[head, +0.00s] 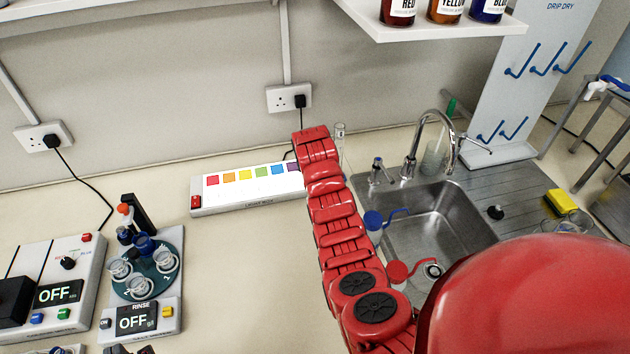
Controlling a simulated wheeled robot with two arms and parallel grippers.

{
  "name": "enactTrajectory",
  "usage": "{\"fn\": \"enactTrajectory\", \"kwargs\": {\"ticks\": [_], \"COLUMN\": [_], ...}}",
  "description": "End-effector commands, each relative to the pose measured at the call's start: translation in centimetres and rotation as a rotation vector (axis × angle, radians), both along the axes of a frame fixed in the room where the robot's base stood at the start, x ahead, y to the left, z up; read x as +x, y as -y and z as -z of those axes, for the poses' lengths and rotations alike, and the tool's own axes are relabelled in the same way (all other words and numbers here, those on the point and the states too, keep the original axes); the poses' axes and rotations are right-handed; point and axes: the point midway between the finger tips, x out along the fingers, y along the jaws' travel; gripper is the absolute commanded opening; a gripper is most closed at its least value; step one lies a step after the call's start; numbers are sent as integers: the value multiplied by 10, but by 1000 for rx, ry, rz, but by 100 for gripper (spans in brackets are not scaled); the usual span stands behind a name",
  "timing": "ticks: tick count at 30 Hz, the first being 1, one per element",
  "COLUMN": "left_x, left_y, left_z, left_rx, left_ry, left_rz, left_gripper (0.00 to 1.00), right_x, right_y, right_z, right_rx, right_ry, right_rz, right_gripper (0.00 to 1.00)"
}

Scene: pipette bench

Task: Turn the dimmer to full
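The white light box (245,207) lies on the bench near the wall, with a row of coloured squares on top and a red switch (196,202) at its left end. Its right end is hidden behind my red right arm, and I see no dimmer knob on the part that shows. The arm reaches up from the lower right, and its far end is over the box's right end. No right fingertips show, so I cannot tell whether they touch anything.
At left are a device with a black knob (67,262) and "OFF" display, and a rinse unit (139,318) with a round vial holder. A steel sink (440,225) with tap is on the right. A shelf (440,27) with bottles hangs above. Bench is clear before the light box.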

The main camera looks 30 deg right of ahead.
Motion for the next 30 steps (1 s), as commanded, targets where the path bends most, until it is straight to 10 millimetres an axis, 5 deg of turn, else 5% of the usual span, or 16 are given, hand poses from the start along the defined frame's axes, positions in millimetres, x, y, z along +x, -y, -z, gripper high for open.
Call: {"fn": "enactTrajectory", "kwargs": {"ticks": [12,13,17,30], "left_x": [0,0,0,0], "left_y": [0,0,0,0], "left_z": [1,1,1,5], "left_rx": [0,0,0,0], "left_ry": [0,0,0,0], "left_rz": [0,0,0,0], "left_gripper": [0,0,0,0], "right_x": [-1,-1,-1,-1], "right_y": [0,0,0,-1], "right_z": [1,1,1,-4], "right_rx": [2,2,1,0], "right_ry": [-5,-5,-4,2], "right_rz": [8,8,8,7], "right_gripper": [0,34,57,60]}}
